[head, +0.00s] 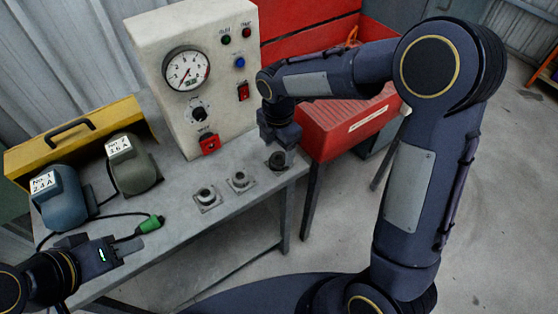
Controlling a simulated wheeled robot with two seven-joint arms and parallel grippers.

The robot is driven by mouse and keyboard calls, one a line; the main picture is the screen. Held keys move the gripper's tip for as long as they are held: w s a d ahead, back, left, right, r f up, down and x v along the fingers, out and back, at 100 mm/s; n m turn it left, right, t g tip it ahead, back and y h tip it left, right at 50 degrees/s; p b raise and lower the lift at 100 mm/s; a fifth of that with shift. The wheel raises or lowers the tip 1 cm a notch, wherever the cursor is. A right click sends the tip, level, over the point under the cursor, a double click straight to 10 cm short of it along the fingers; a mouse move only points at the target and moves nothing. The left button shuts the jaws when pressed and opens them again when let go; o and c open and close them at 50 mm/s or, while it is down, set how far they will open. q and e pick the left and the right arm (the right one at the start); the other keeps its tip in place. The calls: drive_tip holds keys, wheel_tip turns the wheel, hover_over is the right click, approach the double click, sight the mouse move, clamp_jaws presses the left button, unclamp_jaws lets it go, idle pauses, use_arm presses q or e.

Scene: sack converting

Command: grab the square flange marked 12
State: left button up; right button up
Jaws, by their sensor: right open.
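Two square flanges with round raised collars lie on the grey bench, the left flange (207,198) and the middle flange (240,181). A third, darker round part (277,162) sits near the bench's right end; its base is partly hidden, so I cannot tell if it is square. No number 12 is readable on any of them. My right gripper (279,148) is open and points down right over the third part, with its fingertips close to it; I cannot tell if they touch. My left gripper (132,246) is at the bench's front left, apart from the flanges; its jaw gap is unclear.
A white gauge panel (188,122) stands behind the flanges. A red ribbed box (342,122) stands right of the bench. Bare bench (205,233) lies in front.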

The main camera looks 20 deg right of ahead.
sight(279, 157)
drive_tip(key=shift+f, duration=1.55)
drive_tip(key=c, duration=1.3)
drive_tip(key=shift+o, duration=0.2)
drive_tip(key=shift+r, duration=0.15)
